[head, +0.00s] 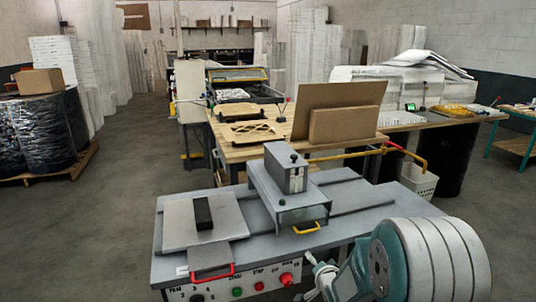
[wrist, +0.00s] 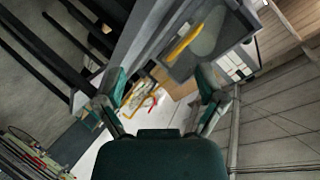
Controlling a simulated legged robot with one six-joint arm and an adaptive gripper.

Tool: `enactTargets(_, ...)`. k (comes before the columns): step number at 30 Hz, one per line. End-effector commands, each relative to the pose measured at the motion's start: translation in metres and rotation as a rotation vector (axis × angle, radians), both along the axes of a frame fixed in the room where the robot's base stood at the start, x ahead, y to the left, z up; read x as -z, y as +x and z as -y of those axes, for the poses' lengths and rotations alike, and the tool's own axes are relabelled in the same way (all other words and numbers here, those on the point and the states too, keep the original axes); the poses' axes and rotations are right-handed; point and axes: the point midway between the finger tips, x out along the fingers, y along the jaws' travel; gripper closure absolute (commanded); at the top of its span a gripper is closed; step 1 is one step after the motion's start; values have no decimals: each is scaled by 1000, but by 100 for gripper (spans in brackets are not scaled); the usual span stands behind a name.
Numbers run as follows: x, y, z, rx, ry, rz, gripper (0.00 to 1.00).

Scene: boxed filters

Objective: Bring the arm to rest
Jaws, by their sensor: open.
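My gripper (wrist: 160,100) shows in the wrist view with its two teal-tipped fingers spread apart and nothing between them. The wrist view is tilted; a grey housing with a yellow handle (wrist: 186,44) lies beyond the fingers. In the head view, my arm (head: 425,262), teal and grey, is raised at the lower right, in front of the right part of a grey machine (head: 340,202). The gripper fingers are not clearly visible in the head view.
The machine carries a flat plate with a black block (head: 203,212), a box-shaped head (head: 285,168) and a button panel (head: 236,285). Behind it stands a wooden table (head: 222,130) with boards and cardboard. A wrapped pallet load (head: 40,130) is at left. Floor between them is clear.

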Motion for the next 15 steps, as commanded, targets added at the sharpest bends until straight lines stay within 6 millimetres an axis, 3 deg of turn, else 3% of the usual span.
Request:
enactTargets(1, -19, -6, 2, -2, -44, -12, 12)
enactTargets(6, -60, -36, 10, -21, -191, -97, 12)
enactTargets(15, -120, -112, 20, -96, -406, -257, 12)
